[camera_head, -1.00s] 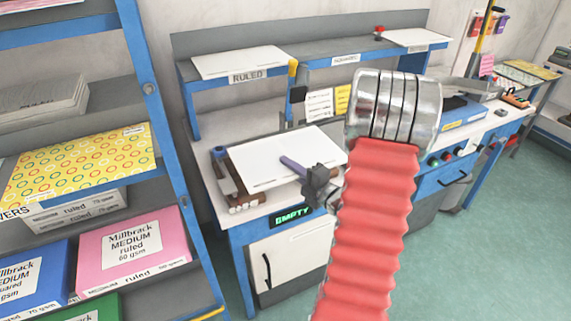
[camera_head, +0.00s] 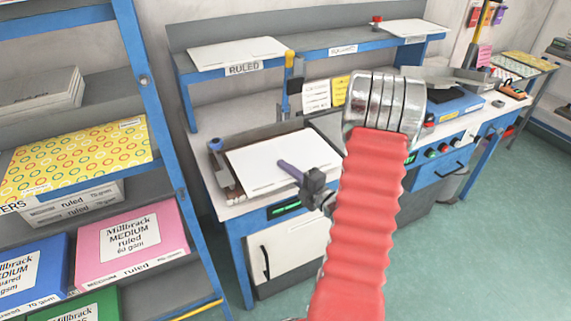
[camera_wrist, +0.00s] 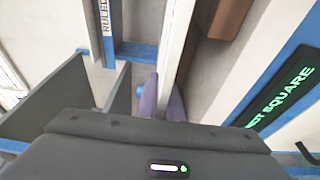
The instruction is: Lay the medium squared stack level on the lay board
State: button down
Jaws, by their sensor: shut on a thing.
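My gripper (camera_head: 290,170) has purple fingers and is shut on the near edge of a white paper stack (camera_head: 265,152). In the wrist view the stack (camera_wrist: 177,45) shows edge-on between the fingers (camera_wrist: 165,100). The stack lies over the lay board (camera_head: 262,131) on the bench and hides most of it; a brown strip shows behind. The stack looks roughly flat in the head view. I cannot tell whether it touches the board all over. The green readout in the wrist view (camera_wrist: 278,100) seems to read "NOT SQUARE", its first letter partly cut.
A shelf labelled RULED (camera_head: 243,69) with a white stack is behind. A blue machine (camera_head: 455,105) stands right. The paper rack (camera_head: 150,100) is at left. My red arm hides the bench's middle.

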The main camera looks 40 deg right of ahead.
jog(key=shift+f, duration=1.4)
jog(key=c, duration=1.8)
grip_release()
jog(key=shift+c, duration=0.2)
jog(key=shift+f, duration=0.1)
jog(key=shift+s, duration=0.15)
jog(key=s, duration=1.3)
jog(key=shift+s+a, duration=0.15)
jog(key=shift+s, duration=0.1)
